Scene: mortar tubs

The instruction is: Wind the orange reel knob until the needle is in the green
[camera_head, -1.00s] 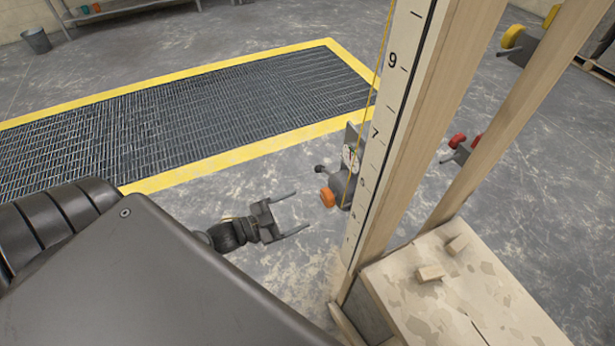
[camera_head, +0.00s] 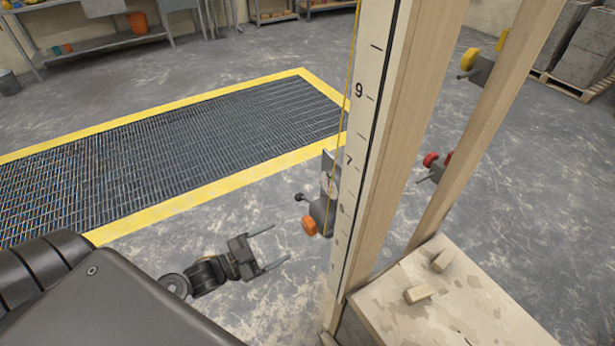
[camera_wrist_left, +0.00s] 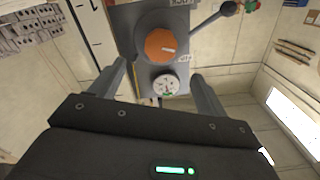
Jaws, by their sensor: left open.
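The orange reel knob (camera_head: 309,226) sits on a grey reel unit (camera_head: 322,212) fixed low on the wooden post with the numbered scale. In the left wrist view the knob (camera_wrist_left: 160,45) faces me, with a pale mark on it. A small round white dial (camera_wrist_left: 166,85) is beside it; its needle is too small to read surely. My left gripper (camera_head: 280,244) is open and empty, short of the knob, its fingers pointing toward the reel. In the wrist view the knob shows between and beyond the fingertips. My right gripper is not in view.
A crank lever with a dark ball (camera_wrist_left: 227,8) sticks out beside the knob. The wooden post (camera_head: 400,150) stands right of the reel. A board-topped box (camera_head: 465,300) with wood blocks is at lower right. A yellow-edged floor grate (camera_head: 180,150) lies behind; bare floor surrounds my gripper.

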